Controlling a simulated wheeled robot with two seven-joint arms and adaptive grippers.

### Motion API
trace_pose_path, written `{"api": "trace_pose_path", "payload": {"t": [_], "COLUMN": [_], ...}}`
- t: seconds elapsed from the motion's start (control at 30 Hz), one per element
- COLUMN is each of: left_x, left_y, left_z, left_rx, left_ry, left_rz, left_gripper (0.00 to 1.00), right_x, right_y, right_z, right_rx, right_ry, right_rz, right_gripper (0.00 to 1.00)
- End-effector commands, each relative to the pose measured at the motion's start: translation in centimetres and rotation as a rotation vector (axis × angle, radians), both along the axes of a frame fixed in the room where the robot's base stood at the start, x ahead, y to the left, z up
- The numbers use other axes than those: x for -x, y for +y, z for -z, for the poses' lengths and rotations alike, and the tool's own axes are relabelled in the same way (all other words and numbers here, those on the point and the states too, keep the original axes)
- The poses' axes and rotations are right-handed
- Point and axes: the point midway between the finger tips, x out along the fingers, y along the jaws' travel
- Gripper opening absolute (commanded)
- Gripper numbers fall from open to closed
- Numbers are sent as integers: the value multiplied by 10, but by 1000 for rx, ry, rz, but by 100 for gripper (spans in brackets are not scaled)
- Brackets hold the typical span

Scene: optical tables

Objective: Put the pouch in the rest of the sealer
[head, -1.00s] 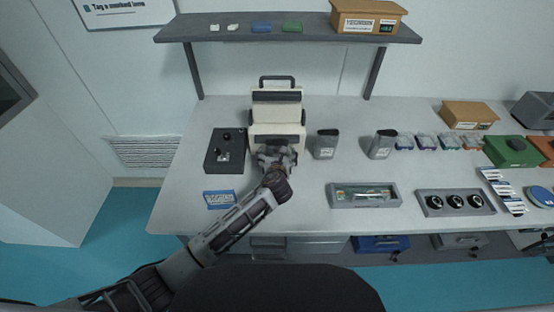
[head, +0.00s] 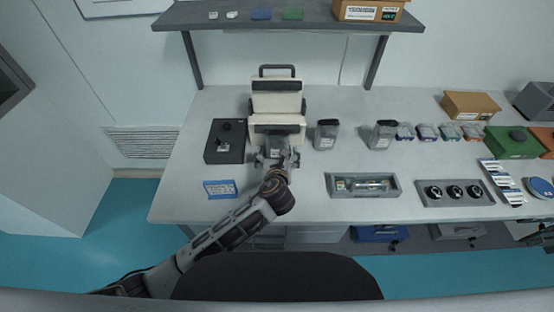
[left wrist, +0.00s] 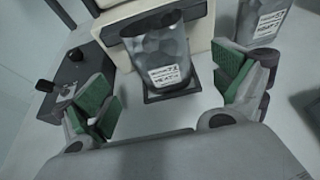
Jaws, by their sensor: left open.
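The cream sealer (head: 277,103) with a dark handle stands at the back of the table. A grey pouch (left wrist: 160,58) with a white label stands at the sealer's front, over its small dark rest plate (left wrist: 172,92). It looks slightly tilted in the left wrist view, and its lower edge appears to be on the plate. It also shows partly in the head view (head: 277,146). My left gripper (head: 276,160) is open in front of the sealer. In the left wrist view its green-padded fingers (left wrist: 165,98) are spread wide on either side of the pouch, apart from it.
Two similar pouches (head: 326,135) (head: 383,134) stand right of the sealer. A black control box (head: 225,142) is close on its left. A blue-and-white card (head: 219,189) and a grey tray (head: 335,194) lie nearer the front edge. A shelf (head: 330,22) hangs above.

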Motion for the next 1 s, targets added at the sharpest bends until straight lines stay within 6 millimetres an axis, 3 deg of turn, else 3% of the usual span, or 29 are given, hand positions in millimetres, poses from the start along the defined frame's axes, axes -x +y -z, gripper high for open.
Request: {"api": "trace_pose_path", "payload": {"t": [0.4,1.0], "left_x": [30,31], "left_y": [0,0], "left_z": [-12,-13], "left_rx": [0,0], "left_ry": [1,0], "left_rz": [0,0], "left_gripper": [96,96], "right_x": [0,0], "right_y": [0,0], "right_z": [1,1], "right_rx": [0,0], "right_ry": [0,0], "right_rz": [0,0], "right_gripper": [51,51]}}
